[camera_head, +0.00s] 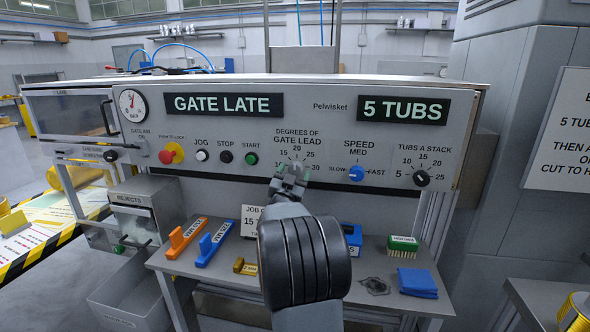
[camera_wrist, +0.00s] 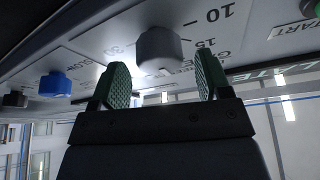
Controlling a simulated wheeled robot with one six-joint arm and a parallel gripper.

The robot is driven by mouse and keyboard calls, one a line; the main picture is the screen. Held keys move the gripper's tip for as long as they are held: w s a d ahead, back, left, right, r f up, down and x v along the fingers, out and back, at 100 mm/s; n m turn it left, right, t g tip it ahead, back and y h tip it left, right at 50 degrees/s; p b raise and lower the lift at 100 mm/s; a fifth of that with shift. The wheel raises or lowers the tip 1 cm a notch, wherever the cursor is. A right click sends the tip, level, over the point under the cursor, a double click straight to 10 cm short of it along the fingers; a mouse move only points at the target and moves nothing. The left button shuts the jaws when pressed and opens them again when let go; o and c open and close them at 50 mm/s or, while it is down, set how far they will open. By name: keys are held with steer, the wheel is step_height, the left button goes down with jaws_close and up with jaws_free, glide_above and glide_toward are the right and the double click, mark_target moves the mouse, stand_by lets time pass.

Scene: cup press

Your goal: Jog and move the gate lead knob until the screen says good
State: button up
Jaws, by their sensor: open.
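The left screen (camera_head: 229,105) reads GATE LATE. The gate lead knob is grey in the wrist view (camera_wrist: 160,47), under the DEGREES OF GATE LEAD scale; in the head view my gripper mostly hides it. My gripper (camera_head: 291,176) is open in front of that dial. In the wrist view its green-padded fingers (camera_wrist: 163,72) stand on either side of the knob, with gaps showing at both sides. I cannot tell how deep the knob sits between them. The white JOG button (camera_head: 202,155) is to the left on the panel.
Beside JOG are the black STOP (camera_head: 226,157) and green START (camera_head: 251,158) buttons, and a red emergency knob (camera_head: 168,156). The blue speed knob (camera_head: 356,174) is close right of my gripper, the black stack knob (camera_head: 421,178) farther right. A second screen (camera_head: 404,109) reads 5 TUBS.

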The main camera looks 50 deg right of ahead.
steer(key=shift+x, duration=0.95)
steer(key=shift+f, duration=0.1)
steer(key=c, duration=0.9)
